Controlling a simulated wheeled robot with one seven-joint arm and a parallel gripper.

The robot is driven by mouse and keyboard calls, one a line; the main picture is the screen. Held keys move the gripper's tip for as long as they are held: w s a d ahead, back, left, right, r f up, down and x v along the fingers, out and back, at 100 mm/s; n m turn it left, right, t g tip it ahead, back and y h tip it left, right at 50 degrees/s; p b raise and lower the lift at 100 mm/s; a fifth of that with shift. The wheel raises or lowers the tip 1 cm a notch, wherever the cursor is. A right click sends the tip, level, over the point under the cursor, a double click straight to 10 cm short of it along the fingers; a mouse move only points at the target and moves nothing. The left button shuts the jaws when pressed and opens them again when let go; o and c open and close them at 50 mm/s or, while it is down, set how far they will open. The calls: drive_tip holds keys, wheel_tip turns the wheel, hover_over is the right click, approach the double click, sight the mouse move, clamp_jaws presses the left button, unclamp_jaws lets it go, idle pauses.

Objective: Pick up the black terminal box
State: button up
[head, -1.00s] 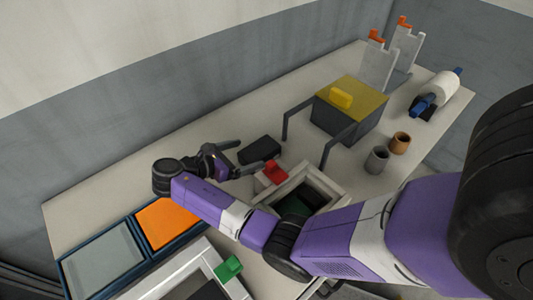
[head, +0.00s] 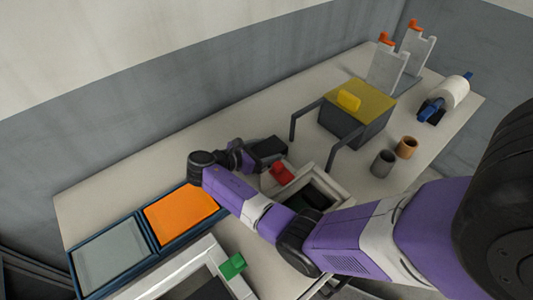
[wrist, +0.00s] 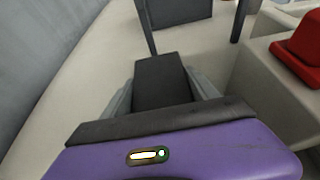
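The black terminal box (head: 268,147) lies on the table left of the yellow-topped box. In the wrist view, the terminal box (wrist: 162,80) is straight ahead between my fingers and points away from me. My gripper (wrist: 163,90) is open, with one grey finger along each side of the box. Whether either finger touches it I cannot tell. In the head view, my gripper (head: 250,153) is at the near left end of the box, and its fingers are mostly hidden there.
A pale open bin with a red handle (head: 282,173) stands close to the right. The dark box with a yellow top (head: 362,101) and its grey legs stands beyond. An orange tray (head: 180,214) lies front left. The table behind the terminal box is clear.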

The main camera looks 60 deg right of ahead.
clamp_jaws()
drive_tip(key=shift+r, duration=0.15)
